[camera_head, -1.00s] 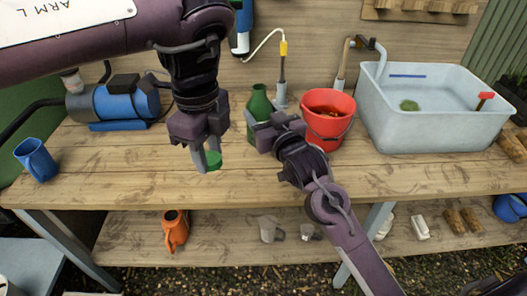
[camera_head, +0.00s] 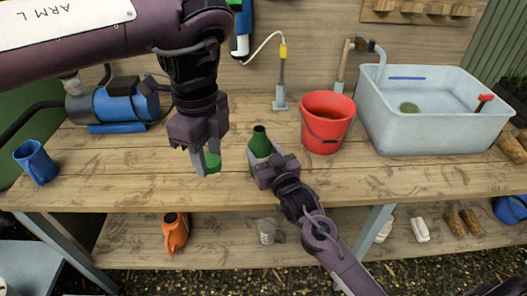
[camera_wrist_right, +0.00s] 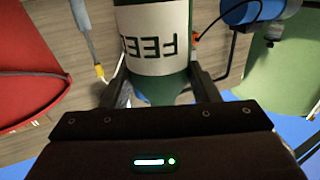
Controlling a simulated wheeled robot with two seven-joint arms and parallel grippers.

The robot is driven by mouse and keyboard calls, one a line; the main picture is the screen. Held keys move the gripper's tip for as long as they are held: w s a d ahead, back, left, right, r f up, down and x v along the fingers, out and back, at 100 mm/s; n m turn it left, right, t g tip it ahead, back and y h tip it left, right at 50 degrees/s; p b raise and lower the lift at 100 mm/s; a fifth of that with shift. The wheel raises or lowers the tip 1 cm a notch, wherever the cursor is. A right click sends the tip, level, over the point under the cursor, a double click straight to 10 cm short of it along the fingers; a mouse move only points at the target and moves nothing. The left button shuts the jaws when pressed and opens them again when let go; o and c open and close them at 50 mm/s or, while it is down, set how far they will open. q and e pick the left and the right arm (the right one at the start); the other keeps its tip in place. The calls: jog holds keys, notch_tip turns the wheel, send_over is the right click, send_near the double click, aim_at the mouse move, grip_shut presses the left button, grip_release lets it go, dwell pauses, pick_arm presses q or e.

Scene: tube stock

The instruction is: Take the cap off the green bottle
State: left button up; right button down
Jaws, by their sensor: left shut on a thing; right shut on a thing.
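The green bottle (camera_head: 261,141) is above or on the front-middle part of the workbench, with its narrow neck bare and pointing up. My right gripper (camera_head: 265,158) is shut around the bottle's body; the right wrist view shows the bottle (camera_wrist_right: 165,92) between the fingers, with a pale label reading "FEED". The green cap (camera_head: 214,161) is apart from the bottle, to its left. My left gripper (camera_head: 207,163) points down and is shut on this cap, above the bench. The lower part of the bottle is mostly hidden behind my right gripper, so I cannot tell whether it touches the bench.
A red bucket (camera_head: 324,141) and a grey basin (camera_head: 432,134) stand right of the bottle. A blue pump (camera_head: 120,107) and a blue jug (camera_head: 37,163) are at left. The bench front (camera_head: 130,186) is clear.

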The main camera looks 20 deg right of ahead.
jog(key=shift+f, duration=0.1)
jog(key=c, duration=0.5)
grip_release()
